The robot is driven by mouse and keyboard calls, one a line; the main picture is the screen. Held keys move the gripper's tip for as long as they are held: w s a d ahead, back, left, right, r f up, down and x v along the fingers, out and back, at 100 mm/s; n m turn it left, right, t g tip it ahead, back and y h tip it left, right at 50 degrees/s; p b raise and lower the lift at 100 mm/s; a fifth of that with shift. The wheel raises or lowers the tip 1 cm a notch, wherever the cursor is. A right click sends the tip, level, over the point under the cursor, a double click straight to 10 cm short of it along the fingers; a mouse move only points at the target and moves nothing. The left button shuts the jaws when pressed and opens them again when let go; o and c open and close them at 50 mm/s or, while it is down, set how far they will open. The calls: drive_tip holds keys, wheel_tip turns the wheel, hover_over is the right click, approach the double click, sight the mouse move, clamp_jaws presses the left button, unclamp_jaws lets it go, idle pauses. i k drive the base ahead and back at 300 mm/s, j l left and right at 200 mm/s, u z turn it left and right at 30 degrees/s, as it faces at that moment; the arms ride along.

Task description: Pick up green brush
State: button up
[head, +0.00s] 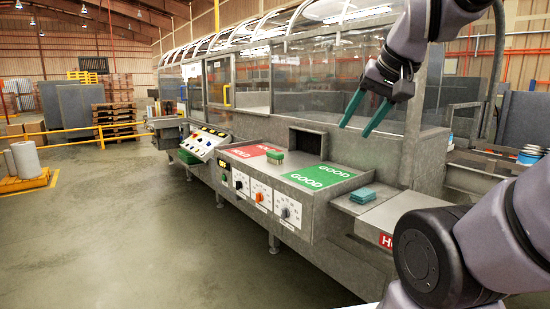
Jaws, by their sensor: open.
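A small green brush-like block (275,157) sits on the metal counter (245,178), between the red panel and the green panel marked GOOD. Its details are too small to make out. My gripper (356,129) has two teal fingers, spread apart and pointing down to the left. It is open and empty. It hangs in the air above the right part of the counter, to the right of the green brush and well apart from it.
A teal block (362,195) lies on the metal ledge at the right. Red (253,150) and green (320,175) panels mark the counter. Knobs (285,212) line its front. A glazed metal housing (330,75) rises behind.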

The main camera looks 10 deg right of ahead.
sight(275, 157)
drive_tip(key=i+j+z, duration=0.2)
drive_tip(key=z, duration=0.25)
drive_tip(key=i+j+z, duration=0.25)
drive_tip(key=z, duration=0.2)
drive_tip(key=i+j, duration=0.15)
drive_tip(key=j, duration=0.2)
drive_tip(key=i+j+z, duration=0.1)
drive_tip(key=j, duration=0.25)
drive_tip(key=i+j, duration=0.25)
drive_tip(key=i+j+z, duration=0.1)
drive_tip(key=j, duration=0.35)
drive_tip(key=i+j, duration=0.2)
drive_tip(key=j, duration=0.15)
drive_tip(key=i+j+z, duration=0.1)
drive_tip(key=j, duration=0.25)
drive_tip(key=i+j, duration=0.15)
drive_tip(key=j, duration=0.25)
drive_tip(key=l+z, duration=0.05)
